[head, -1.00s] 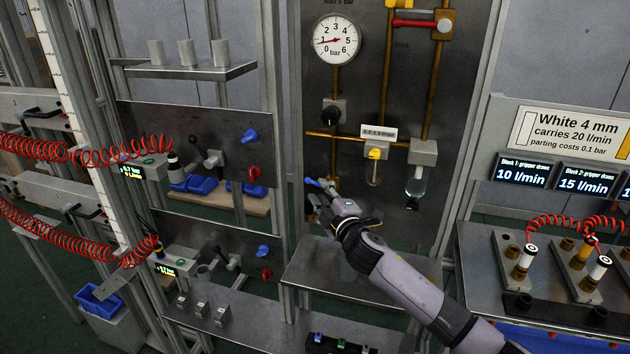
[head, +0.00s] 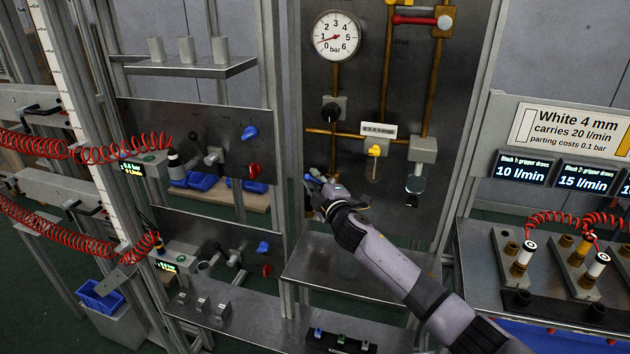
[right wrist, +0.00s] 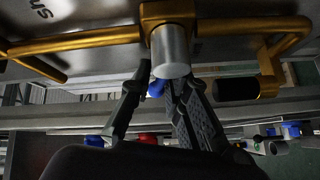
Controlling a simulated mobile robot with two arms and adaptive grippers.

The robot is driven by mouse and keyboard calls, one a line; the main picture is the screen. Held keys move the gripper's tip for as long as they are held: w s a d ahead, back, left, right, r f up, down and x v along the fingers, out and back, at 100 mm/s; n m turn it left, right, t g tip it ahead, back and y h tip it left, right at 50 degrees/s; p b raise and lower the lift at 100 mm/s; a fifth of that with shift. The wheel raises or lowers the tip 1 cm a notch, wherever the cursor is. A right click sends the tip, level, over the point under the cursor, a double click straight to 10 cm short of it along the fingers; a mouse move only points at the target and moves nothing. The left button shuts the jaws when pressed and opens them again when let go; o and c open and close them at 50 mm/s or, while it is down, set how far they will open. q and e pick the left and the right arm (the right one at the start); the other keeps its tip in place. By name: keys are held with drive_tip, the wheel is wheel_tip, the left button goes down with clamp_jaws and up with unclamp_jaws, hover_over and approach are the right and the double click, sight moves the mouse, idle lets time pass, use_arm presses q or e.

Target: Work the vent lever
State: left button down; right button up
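A small blue lever (head: 311,180) is low at the left edge of the upright grey panel (head: 390,255), by the brass pipework; I read no label on it. My right gripper (head: 320,188) is at this lever. In the right wrist view the two fingers (right wrist: 160,85) stand apart, with the blue lever (right wrist: 156,89) showing in the gap between them. Whether either finger touches it I cannot tell. A silver cylinder (right wrist: 170,52) on a brass fitting hides part of the lever there. My left gripper is not in view.
A round gauge (head: 336,36) reads near 1 bar. A grey shelf (head: 350,265) lies below my right arm. Red coiled hoses (head: 80,150) hang at the left.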

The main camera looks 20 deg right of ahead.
clamp_jaws()
idle(0.4)
drive_tip(key=shift+r, duration=0.1)
drive_tip(key=n+p, duration=0.1)
drive_tip(key=p, duration=0.2)
drive_tip(key=g+p, duration=0.1)
drive_tip(key=p, duration=0.2)
drive_tip(key=shift+f+n+g+p, duration=0.2)
drive_tip(key=shift+n+g+p, duration=0.1)
drive_tip(key=shift+n+p, duration=0.1)
drive_tip(key=shift+f+p, duration=0.3)
drive_tip(key=shift+f, duration=0.15)
